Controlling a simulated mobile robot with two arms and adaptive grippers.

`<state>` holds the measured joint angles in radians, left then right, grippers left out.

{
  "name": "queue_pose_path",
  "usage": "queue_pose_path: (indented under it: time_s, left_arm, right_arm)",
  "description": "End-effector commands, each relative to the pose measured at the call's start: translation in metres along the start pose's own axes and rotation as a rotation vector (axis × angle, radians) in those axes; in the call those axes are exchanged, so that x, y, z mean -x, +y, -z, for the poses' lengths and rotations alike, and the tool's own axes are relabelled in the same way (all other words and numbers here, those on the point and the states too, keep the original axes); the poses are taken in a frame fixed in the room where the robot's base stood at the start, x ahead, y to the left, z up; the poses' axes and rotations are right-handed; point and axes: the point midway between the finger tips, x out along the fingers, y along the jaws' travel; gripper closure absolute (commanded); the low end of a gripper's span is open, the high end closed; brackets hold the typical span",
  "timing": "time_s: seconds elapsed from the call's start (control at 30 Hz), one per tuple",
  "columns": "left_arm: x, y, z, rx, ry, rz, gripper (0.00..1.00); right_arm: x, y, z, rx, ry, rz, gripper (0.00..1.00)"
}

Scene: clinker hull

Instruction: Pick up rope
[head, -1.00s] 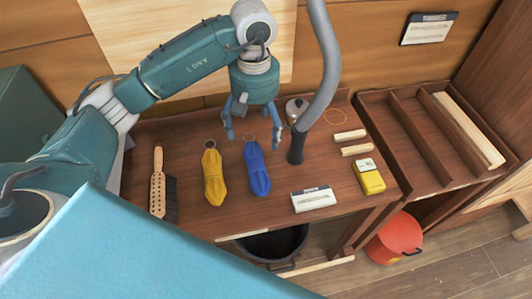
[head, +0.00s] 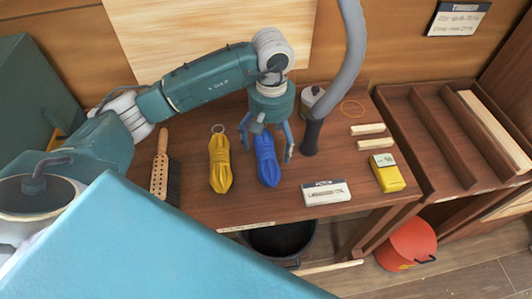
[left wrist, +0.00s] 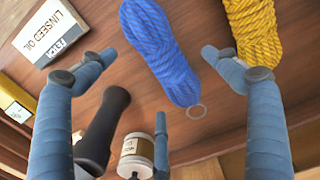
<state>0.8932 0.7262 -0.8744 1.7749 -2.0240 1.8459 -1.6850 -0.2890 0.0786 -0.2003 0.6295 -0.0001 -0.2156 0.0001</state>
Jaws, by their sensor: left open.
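A blue rope coil (head: 267,174) and a yellow rope coil (head: 220,170) lie side by side on the brown bench. My left gripper (head: 273,147) is open and empty over the far end of the blue coil, partly covering it in the head view. In the left wrist view, the blue coil (left wrist: 158,45) reaches between the spread fingers of my left gripper (left wrist: 158,75), its metal ring towards the lone finger. The yellow coil (left wrist: 255,30) is beyond the right finger there. I cannot tell whether any finger touches rope. My right gripper is not in view.
A brush (head: 162,175) lies left of the ropes. A linseed oil box (head: 326,192), a yellow box (head: 387,173) and a metal can (head: 313,97) with a dark-handled tool (head: 312,135) are to the right. A black bucket (head: 280,243) stands below the bench edge.

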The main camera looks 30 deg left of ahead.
Motion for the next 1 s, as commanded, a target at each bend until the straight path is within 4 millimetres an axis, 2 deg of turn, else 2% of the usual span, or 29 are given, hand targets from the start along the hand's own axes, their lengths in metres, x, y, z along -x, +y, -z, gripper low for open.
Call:
queue_pose_path:
  time_s: [0.17,0.33,0.5,0.77,1.0]
  left_arm:
    - [-0.011,0.000,-0.001,-0.001,-0.003,0.001,0.12]
    - [-0.035,0.000,0.000,0.000,-0.004,0.004,0.12]
    - [-0.056,0.001,0.001,-0.001,-0.001,0.001,0.12]
    - [-0.059,0.001,0.002,-0.001,0.002,0.000,0.12]
    - [-0.059,0.001,0.002,-0.001,0.002,0.000,0.60]
  right_arm:
    - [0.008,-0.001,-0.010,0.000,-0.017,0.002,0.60]
    - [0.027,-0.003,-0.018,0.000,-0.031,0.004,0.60]
    - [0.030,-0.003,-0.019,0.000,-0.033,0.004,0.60]
    - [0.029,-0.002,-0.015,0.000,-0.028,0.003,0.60]
    - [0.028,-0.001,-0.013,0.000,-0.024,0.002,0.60]
